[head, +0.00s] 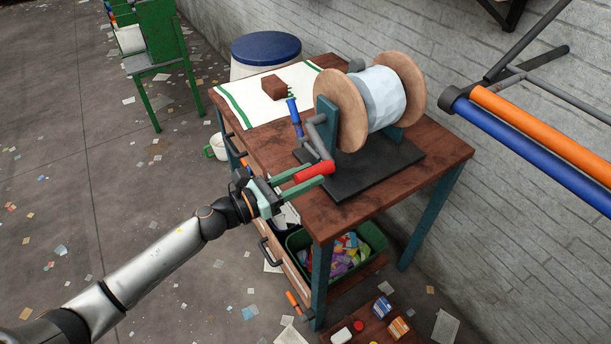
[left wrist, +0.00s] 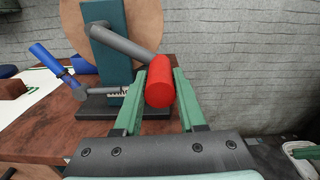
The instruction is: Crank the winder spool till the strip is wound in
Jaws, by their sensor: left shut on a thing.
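The winder spool stands on a black base plate (head: 350,178) on the brown table. It has two round wooden flanges (head: 341,108) and a pale strip (head: 382,97) wrapped around its core. No loose length of strip can be made out. A grey crank arm (head: 318,137) ends low at the front in a red handle (head: 314,171). My left gripper (head: 318,174), with green fingers, is shut on the red handle. The left wrist view shows the red handle (left wrist: 160,87) between both fingers. A blue-handled lever (head: 294,113) sits beside the crank. My right gripper is not in view.
A striped white cloth (head: 262,111) with a brown block (head: 273,86) lies at the table's back left. A green bin (head: 372,238) of colourful scraps stands below. Orange (head: 545,130) and blue (head: 530,155) tubes jut in at the right. A grey brick wall runs behind.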

